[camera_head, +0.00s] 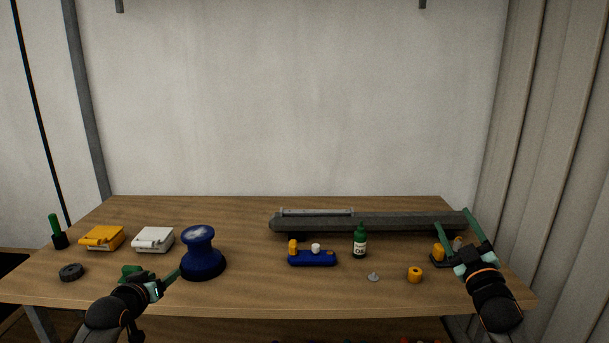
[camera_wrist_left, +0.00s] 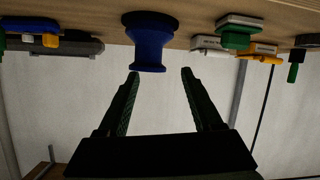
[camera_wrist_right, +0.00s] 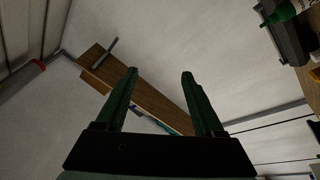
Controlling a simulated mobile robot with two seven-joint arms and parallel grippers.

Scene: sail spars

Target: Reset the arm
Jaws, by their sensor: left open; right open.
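My left gripper (camera_head: 152,274) is low at the front left of the table, just left of a blue spool-shaped stand (camera_head: 203,255). Its two green fingers are apart with nothing between them, and the left wrist view shows the stand (camera_wrist_left: 151,40) beyond the fingertips. My right gripper (camera_head: 453,220) is at the right end of the table. Its fingers are spread and empty, and they partly hide the small yellow and grey things behind. In the right wrist view the open fingers (camera_wrist_right: 160,75) face the wall and a wooden board.
On the table (camera_head: 250,295) are a yellow box (camera_head: 102,238), a white box (camera_head: 153,239), a black disc (camera_head: 71,272), a blue holder (camera_head: 312,258), a green bottle (camera_head: 360,242) and a yellow spool (camera_head: 415,274). A long grey spar (camera_head: 390,222) lies behind. The front middle is clear.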

